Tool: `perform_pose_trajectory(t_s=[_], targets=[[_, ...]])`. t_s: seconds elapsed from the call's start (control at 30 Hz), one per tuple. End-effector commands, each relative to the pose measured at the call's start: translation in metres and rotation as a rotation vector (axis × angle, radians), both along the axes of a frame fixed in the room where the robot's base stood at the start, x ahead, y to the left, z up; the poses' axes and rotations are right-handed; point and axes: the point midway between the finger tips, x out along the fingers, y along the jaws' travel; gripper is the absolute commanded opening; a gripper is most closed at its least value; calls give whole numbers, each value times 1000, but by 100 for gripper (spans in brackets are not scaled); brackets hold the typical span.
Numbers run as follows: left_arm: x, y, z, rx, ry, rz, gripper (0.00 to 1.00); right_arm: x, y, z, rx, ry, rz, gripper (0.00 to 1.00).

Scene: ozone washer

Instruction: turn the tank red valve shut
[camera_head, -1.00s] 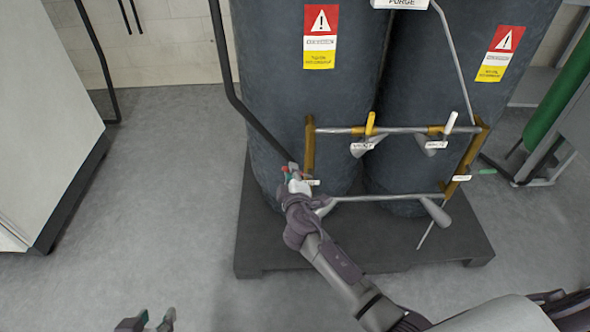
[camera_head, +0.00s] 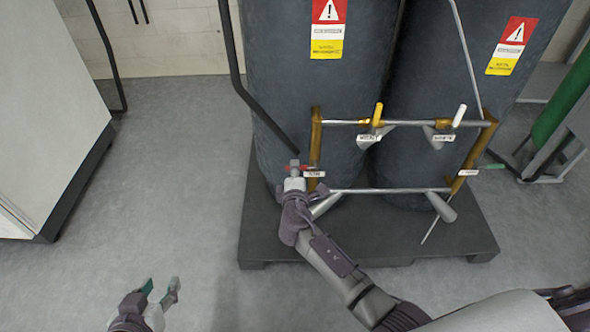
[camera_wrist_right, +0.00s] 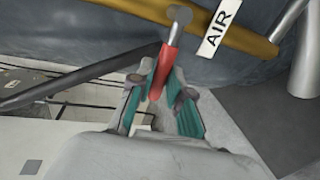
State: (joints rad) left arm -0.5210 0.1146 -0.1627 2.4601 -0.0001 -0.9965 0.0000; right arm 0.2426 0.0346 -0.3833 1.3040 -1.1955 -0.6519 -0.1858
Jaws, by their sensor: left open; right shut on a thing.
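The red valve (camera_wrist_right: 166,68) is a red lever on a grey stem, beside a label reading AIR, in the right wrist view. In the head view the red valve (camera_head: 296,168) shows small at the lower left corner of the pipe frame in front of the left tank (camera_head: 315,90). My right gripper (camera_wrist_right: 162,92) is shut on the red lever, its green-padded fingers on both sides of it. In the head view the right gripper (camera_head: 294,176) reaches up to the valve. My left gripper (camera_head: 160,287) is open and empty over the floor at the bottom left.
Yellow (camera_head: 377,114) and white (camera_head: 459,115) valve handles stand on the upper pipe. The tanks stand on a dark pallet (camera_head: 370,245). A white cabinet (camera_head: 45,120) is at left. Floor between is clear.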

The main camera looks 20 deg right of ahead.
Motion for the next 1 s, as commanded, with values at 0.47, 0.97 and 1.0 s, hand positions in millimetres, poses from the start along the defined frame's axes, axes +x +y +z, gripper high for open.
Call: perform_pose_trajectory(t_s=[0.47,0.97,1.0], targets=[[-2,0,-2,1,10,0,44,-1,0,-1,-2,4,0,44],[-3,0,-2,1,9,-1,44,-32,10,4,2,3,2,44],[-3,0,-2,2,9,0,44,-41,12,6,2,4,1,44]])
